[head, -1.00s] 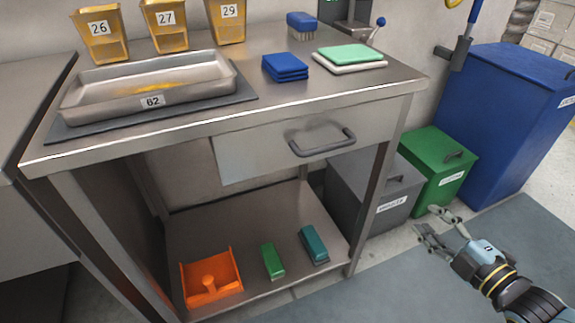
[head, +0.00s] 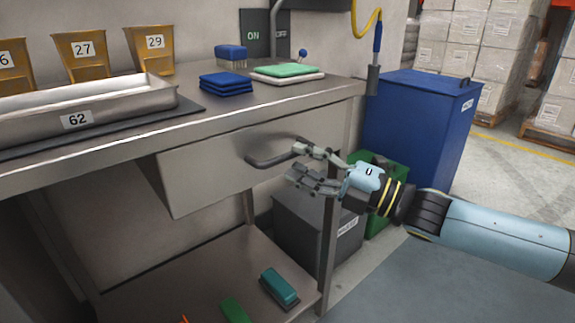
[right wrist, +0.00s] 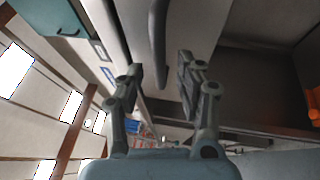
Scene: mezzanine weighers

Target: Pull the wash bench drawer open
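The wash bench drawer (head: 215,170) has a plain steel front under the bench top and looks shut or nearly so. Its dark grey bar handle (head: 268,161) sticks out from the front. My right gripper (head: 294,163) is open at the right end of the handle, its fingers pointing left towards it. In the right wrist view the handle (right wrist: 158,45) lies in line with the gap between the open fingers (right wrist: 160,75), and no grip on it shows. My left gripper is out of view.
A grey bin (head: 305,230), a green bin (head: 392,190) and a blue bin (head: 415,120) stand right of the bench. Brushes lie on the lower shelf (head: 200,275).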

